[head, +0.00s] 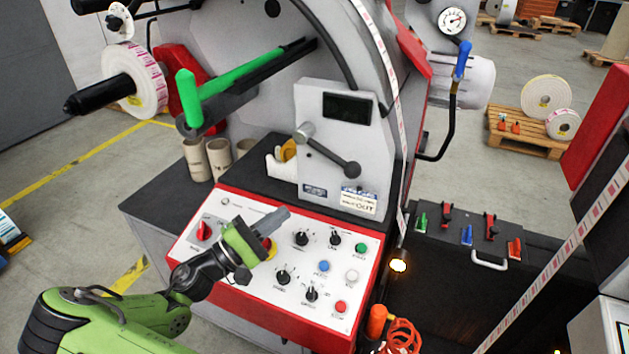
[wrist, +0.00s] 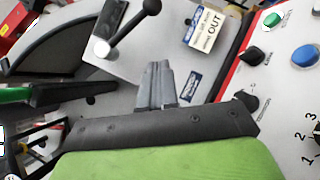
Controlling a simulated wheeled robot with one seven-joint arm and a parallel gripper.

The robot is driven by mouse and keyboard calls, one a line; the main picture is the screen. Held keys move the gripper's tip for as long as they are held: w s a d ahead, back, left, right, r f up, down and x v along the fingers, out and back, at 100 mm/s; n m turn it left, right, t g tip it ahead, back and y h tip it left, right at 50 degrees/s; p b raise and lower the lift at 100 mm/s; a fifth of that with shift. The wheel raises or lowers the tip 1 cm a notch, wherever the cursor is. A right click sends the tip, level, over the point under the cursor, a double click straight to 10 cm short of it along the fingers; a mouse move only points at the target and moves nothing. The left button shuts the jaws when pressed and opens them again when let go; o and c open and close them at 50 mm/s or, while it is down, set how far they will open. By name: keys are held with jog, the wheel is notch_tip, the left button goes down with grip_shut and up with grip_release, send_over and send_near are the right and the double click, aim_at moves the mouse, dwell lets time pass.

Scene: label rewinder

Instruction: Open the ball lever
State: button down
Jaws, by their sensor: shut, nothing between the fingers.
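The ball lever (head: 333,158) is a dark arm with a round black ball at its lower right end and a light grey hub at its upper left. It is mounted on the front of a grey box with a dark display. In the wrist view the lever (wrist: 130,29) shows near the top, beyond the fingertips. My gripper (head: 284,215) is over the control panel, below and left of the lever and apart from it. In the wrist view my gripper (wrist: 158,66) has its grey fingers together with nothing between them.
The white control panel (head: 330,250) with red border, knobs and buttons lies under my gripper. A green-handled bar (head: 240,75) juts out at upper left. A label roll (head: 135,80) sits on a black spindle. A striped label web (head: 385,65) runs right of the lever.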

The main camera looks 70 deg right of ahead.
aim_at(329, 151)
jog(key=s+d+r+b, duration=0.1)
jog(key=s+d+r, duration=0.4)
jog(key=s+d, duration=0.3)
jog(key=shift+s+r, duration=0.35)
jog(key=shift+s, duration=0.1)
